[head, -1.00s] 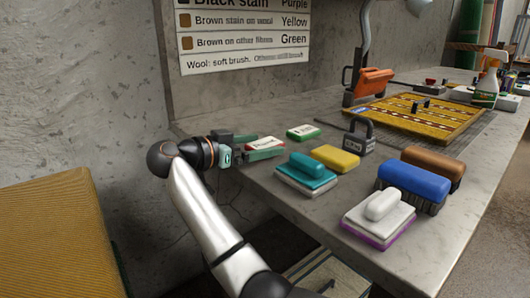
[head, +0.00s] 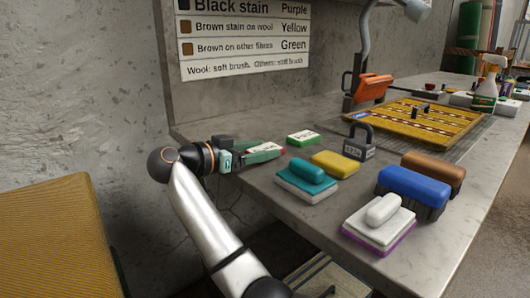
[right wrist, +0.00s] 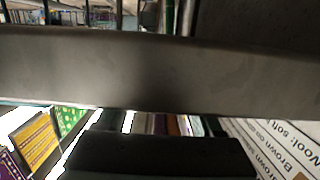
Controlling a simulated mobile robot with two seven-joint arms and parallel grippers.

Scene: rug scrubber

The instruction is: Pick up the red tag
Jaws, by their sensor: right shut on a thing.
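The red tag (head: 268,148), a small white-topped block with a red edge, is at the left end of the stone bench in the head view. My right gripper (head: 266,152) is shut on it, with the green-tipped fingers along its sides and partly covering it. I cannot tell whether the tag touches the bench. In the right wrist view a grey bar and a dark block fill the middle, and I cannot make out the tag. My left gripper is not in view.
A green tag (head: 303,138) lies just right of the gripper. Teal (head: 307,180), yellow (head: 335,163), white (head: 380,225), blue (head: 413,185) and brown (head: 434,167) scrubbers stand nearby, with a padlock (head: 359,145). A patterned rug (head: 425,122) lies behind. A wall sign (head: 245,40) hangs above.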

